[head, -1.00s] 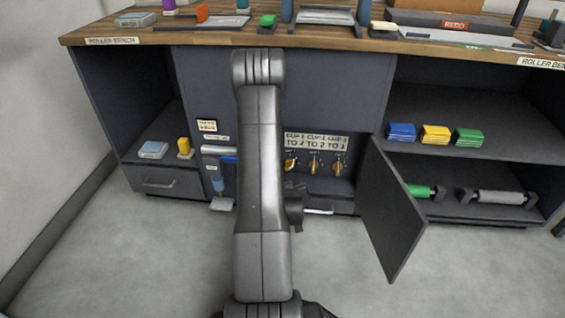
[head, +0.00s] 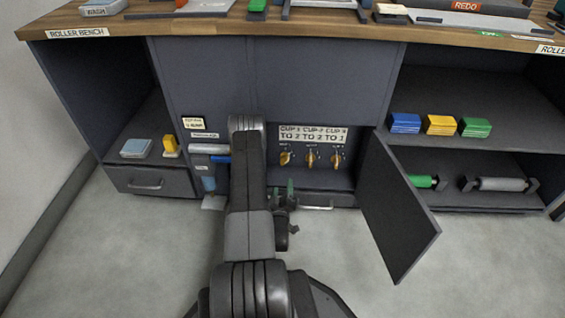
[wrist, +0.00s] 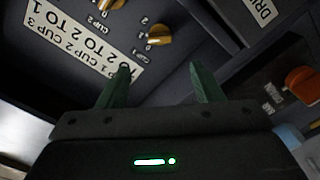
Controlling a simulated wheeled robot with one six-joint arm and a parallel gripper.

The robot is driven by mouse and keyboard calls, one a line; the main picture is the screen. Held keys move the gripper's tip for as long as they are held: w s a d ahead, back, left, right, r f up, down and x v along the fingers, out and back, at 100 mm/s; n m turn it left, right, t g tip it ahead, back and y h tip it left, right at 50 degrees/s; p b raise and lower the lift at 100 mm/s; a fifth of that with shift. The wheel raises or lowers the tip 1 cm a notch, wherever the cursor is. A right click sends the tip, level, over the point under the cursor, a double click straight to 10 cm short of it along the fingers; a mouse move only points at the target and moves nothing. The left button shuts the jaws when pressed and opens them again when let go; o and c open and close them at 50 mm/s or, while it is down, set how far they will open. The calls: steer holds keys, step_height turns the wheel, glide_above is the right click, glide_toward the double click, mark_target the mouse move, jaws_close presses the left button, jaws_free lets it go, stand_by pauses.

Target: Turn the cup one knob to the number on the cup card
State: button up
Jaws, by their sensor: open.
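The cup card (head: 313,132) is a pale sign above three yellow knobs in a dark recess. It reads cup 1 to 2, cup 2 to 2, cup 3 to 1. The cup one knob (head: 285,158) is the leftmost. In the wrist view, which is upside down, the cup one knob (wrist: 159,35) has small digits beside it, and the card (wrist: 80,38) is at upper left. My gripper (head: 283,195) is open and empty, below and in front of the knobs. Its green fingers (wrist: 160,82) point towards the cup one knob, apart from it. The knob's exact setting is hard to read.
An open cabinet door (head: 398,205) juts out right of the knobs. A blue-handled item (head: 209,180) hangs left of my arm. An orange-red part (wrist: 302,84) shows at the right of the wrist view. Drawer handles (head: 317,208) lie below. The floor in front is clear.

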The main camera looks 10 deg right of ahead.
mark_target(284, 163)
steer(key=b+x, duration=0.3)
steer(key=x, duration=1)
steer(key=shift+w+b, duration=0.1)
steer(key=shift+b, duration=0.3)
steer(key=c, duration=1)
